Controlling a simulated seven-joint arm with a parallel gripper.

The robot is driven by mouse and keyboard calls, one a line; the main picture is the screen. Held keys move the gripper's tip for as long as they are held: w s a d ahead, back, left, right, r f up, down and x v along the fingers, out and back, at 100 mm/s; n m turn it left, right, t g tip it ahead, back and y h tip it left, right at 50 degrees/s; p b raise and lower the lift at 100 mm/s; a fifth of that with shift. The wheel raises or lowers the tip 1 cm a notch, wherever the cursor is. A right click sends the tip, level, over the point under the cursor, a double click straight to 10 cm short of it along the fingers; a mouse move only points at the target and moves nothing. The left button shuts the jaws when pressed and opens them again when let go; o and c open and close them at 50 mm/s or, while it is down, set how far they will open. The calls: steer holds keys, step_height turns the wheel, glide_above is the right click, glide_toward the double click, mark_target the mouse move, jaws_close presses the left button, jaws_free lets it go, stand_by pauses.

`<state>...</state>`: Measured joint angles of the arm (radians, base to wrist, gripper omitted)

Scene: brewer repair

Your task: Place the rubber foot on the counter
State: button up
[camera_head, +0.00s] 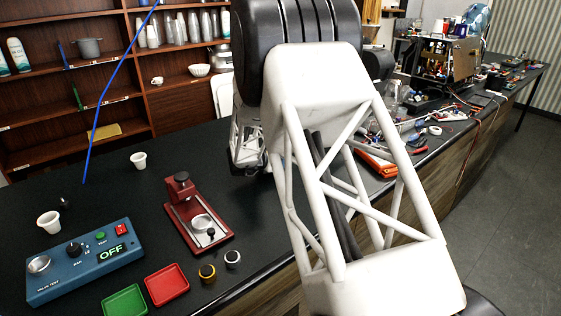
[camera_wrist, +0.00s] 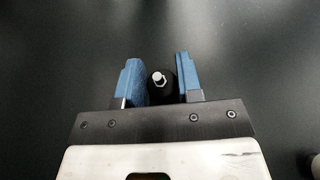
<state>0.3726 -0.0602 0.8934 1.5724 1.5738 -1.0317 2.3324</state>
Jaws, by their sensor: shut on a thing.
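The rubber foot (camera_wrist: 161,88) is a small black round piece with a silver bolt on it. In the wrist view it sits between the two blue fingers of my gripper (camera_wrist: 155,66), which is shut on it. The black counter (camera_wrist: 255,60) lies beyond the fingers, bare there. In the head view the counter (camera_head: 105,195) runs across the room. My arm covers much of the middle, and the foot cannot be made out there. I cannot tell the gap between foot and counter.
A blue valve tester (camera_head: 85,262) reading OFF, a red fixture (camera_head: 197,215), red tray (camera_head: 166,285), green tray (camera_head: 125,301) and two white cups (camera_head: 48,223) stand at the left. A small black piece (camera_head: 65,203) lies near one cup. Tools and an orange meter (camera_head: 377,163) lie behind my arm.

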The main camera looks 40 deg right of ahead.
steer(key=shift+f, duration=0.2)
steer(key=o, duration=0.9)
steer(key=shift+r, duration=0.15)
steer(key=shift+v, duration=6)
steer(key=shift+a, duration=0.1)
